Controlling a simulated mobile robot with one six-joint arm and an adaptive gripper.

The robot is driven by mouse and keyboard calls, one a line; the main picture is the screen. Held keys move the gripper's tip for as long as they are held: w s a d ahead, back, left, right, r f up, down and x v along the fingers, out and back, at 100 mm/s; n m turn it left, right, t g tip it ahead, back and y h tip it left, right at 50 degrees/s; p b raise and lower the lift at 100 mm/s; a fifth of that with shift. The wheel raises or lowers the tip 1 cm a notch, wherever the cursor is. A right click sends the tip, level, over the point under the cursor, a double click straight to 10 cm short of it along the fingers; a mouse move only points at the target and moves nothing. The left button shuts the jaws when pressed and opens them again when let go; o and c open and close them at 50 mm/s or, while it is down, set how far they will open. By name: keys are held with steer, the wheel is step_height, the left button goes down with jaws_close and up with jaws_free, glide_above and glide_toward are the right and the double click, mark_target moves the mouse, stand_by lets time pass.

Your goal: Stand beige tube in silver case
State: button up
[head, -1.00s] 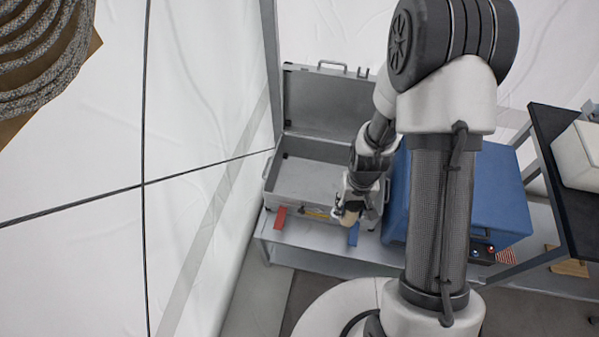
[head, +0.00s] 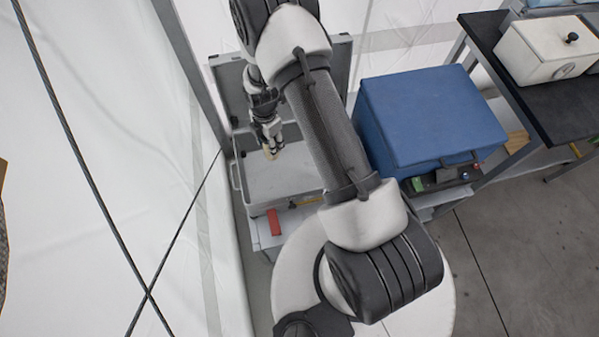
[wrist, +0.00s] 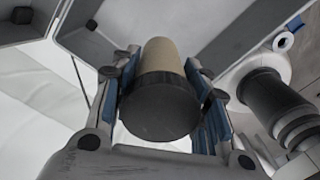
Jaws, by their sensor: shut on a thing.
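The beige tube (head: 270,153) is in my gripper (head: 269,141), which is shut on it. In the wrist view the tube (wrist: 163,57) lies between the blue-padded fingers (wrist: 162,85), with its dark round end facing the camera. The open silver case (head: 236,176) stands on a low bench with its lid raised at the back. In the head view my gripper and the tube appear over the left part of the case, above its bare floor. I cannot tell how high the tube is above that floor. My arm covers the right side of the case.
A red piece (head: 274,222) is at the front of the case. A large blue box (head: 430,115) stands right of the case. A black table (head: 560,95) with a white lidded container (head: 545,48) is at the far right. The white tent wall (head: 110,140) is close on the left.

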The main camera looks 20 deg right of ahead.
steer(key=shift+w+f+n, duration=0.35)
steer(key=shift+f+n, duration=0.1)
steer(key=shift+n, duration=0.35)
step_height(320, 180, down, 20)
steer(key=b, duration=0.6)
steer(key=shift+w+r, duration=0.1)
steer(key=o, duration=1.1)
